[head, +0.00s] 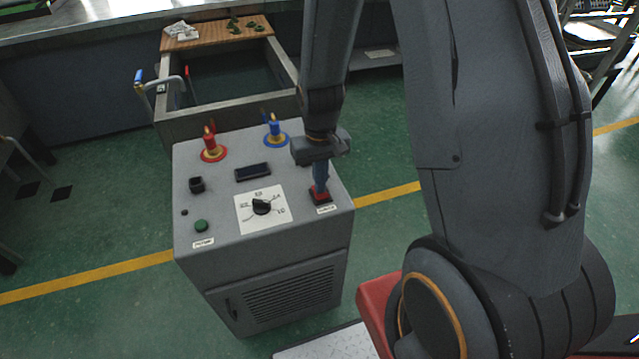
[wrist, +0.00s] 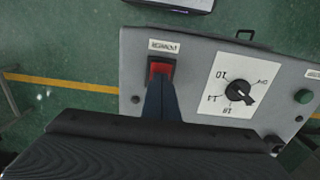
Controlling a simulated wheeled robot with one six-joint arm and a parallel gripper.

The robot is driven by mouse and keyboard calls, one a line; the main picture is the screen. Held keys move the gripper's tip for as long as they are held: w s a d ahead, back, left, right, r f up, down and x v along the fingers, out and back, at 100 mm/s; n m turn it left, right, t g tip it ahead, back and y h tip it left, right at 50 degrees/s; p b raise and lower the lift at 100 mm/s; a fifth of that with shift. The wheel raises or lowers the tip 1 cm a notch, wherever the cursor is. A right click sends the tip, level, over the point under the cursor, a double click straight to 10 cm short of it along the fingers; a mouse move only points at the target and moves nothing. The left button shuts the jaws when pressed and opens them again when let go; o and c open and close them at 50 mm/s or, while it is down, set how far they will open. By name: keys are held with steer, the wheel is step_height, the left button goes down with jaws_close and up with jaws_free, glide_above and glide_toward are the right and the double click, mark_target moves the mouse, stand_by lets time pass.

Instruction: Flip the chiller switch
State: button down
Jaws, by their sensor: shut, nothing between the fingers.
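A red switch (head: 319,197) sits at the right front corner of the grey machine's top (head: 222,228), with a small white label that I cannot read clearly. It is the only red rocker-like control I see there. In the wrist view the red switch (wrist: 159,66) shows just beyond my fingertips. My gripper (head: 320,184) points down over the switch with its fingers shut and nothing between them. In the wrist view my gripper (wrist: 162,85) overlaps the switch's near part and hides it. I cannot tell whether the tips touch it, or its position.
The panel also holds a black dial (head: 262,207) on a white scale, a green button (head: 201,226), a dark display (head: 253,172), and red (head: 210,143) and blue (head: 275,130) valves. A tank (head: 230,78) stands behind. Green floor is open on the left.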

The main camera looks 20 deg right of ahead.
steer(key=shift+r+p, duration=0.5)
steer(key=shift+r, duration=0.05)
step_height(320, 180, up, 13)
steer(key=shift+s+p, duration=0.2)
steer(key=shift+p, duration=0.2)
